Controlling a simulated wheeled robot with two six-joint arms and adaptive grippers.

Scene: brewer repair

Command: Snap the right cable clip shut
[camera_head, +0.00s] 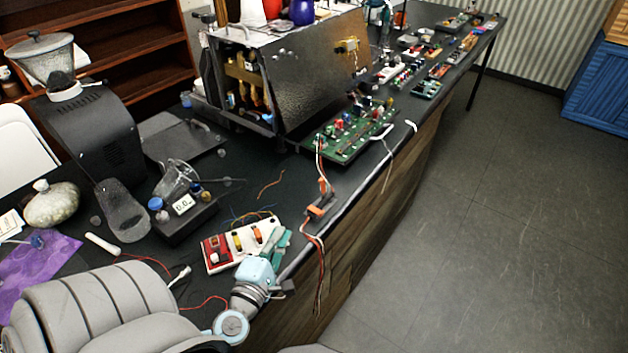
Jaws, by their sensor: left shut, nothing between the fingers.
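Two orange pieces, which look like cable clips, sit near the front edge of the dark counter on a red and white cable (319,160). One orange clip (325,186) is farther back. The other orange clip (317,211) is nearer the edge, on a dark block. I cannot tell which is the right one or whether either is open. My left gripper (283,240) is shut and empty, below and left of the clips, beside a white strip (243,243) with coloured parts. It is apart from the clips. My right gripper is not in view.
A metal brewer housing (310,75) stands behind, with a green circuit board (350,135) in front of its right side. A grinder (95,130) and purple cloth (40,262) are at left. The cable hangs over the counter edge. Open floor (480,220) lies right.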

